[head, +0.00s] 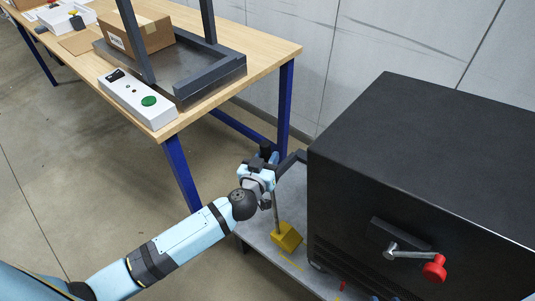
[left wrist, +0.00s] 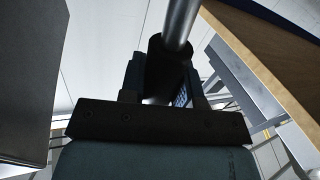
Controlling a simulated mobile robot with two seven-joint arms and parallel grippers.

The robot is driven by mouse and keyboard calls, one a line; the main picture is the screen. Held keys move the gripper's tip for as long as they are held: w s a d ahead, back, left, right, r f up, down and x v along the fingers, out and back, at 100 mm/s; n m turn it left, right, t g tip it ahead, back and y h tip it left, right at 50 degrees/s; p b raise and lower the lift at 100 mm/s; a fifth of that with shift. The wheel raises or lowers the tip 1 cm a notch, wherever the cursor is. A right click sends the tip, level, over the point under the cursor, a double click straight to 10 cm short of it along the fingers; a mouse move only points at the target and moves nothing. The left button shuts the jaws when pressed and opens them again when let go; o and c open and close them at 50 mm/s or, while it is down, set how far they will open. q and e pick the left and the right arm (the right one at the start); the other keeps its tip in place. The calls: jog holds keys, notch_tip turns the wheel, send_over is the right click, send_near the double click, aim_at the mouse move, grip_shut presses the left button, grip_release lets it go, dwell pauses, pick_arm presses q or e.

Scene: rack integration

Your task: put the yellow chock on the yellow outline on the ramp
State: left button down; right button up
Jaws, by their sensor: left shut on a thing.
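The yellow chock (head: 286,237) is a wedge with a thin upright rod, at the left side of the black cabinet. My left gripper (head: 264,170) is shut on the chock's handle, above the wedge. The left wrist view shows the handle's dark grip (left wrist: 166,66) between the fingers and the metal rod (left wrist: 181,20) beyond it. The grey ramp (head: 262,245) lies under the chock. Yellow outline marks (head: 291,264) show on it just in front of the chock. I cannot tell whether the chock touches the ramp. My right gripper is out of view.
The black cabinet (head: 420,150) with a red-knobbed crank (head: 433,268) stands close on the right. A wooden workbench (head: 270,52) with blue legs stands behind, holding a cardboard box (head: 148,36) and a white control box with a green button (head: 138,98). Open floor lies left of my arm.

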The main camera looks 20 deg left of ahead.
pick_arm(q)
jog(key=shift+d+f, duration=0.35)
jog(key=shift+f, duration=0.4)
jog(key=shift+s+d+f, duration=0.15)
jog(key=shift+d+f, duration=0.1)
jog(key=shift+f, duration=0.4)
jog(key=shift+d+f, duration=0.2)
jog(key=d, duration=0.1)
jog(key=s+d+p, duration=0.1)
jog(key=d, duration=0.1)
jog(key=shift+s+d+f+p, duration=0.1)
jog(key=shift+s+d+p, duration=0.15)
jog(key=shift+d+p, duration=0.15)
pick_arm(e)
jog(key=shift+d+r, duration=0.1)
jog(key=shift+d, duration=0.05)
pick_arm(q)
jog(key=shift+a, duration=0.1)
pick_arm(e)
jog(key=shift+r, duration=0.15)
